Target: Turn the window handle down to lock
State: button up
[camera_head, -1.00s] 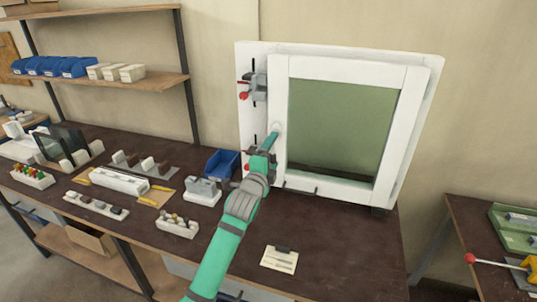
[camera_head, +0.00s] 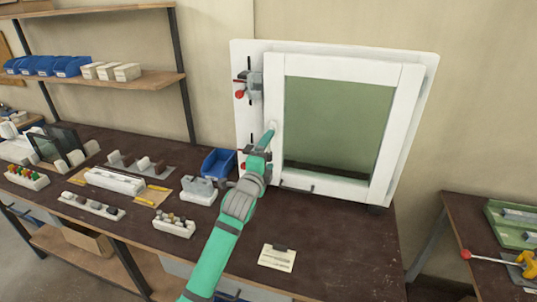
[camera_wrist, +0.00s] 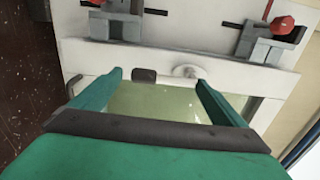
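The white window frame (camera_head: 400,120) with a greenish pane (camera_head: 335,120) stands upright at the back of the bench. A small round white handle mount (camera_wrist: 187,71) shows on the frame's side rail in the wrist view, with a dark block (camera_wrist: 145,75) beside it. I cannot make out the handle's lever or which way it points. My gripper (camera_wrist: 158,82) is open, its two teal fingers apart, with the mount and block showing between them. In the head view my gripper (camera_head: 266,138) is at the left rail and hides part of it. Contact cannot be told.
Two toggle clamps with red knobs sit left of the rail, the upper one (camera_head: 252,86) and a partly hidden lower one (camera_head: 246,166). A blue bin (camera_head: 219,163) and several small parts stand to the left. The bench front (camera_head: 340,255) is mostly clear around a paper card (camera_head: 277,258).

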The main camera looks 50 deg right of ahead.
jog(key=shift+r, duration=0.1)
dwell(0.3)
jog(key=v, duration=1)
jog(key=shift+s+a, duration=0.25)
jog(key=shift+a, duration=0.1)
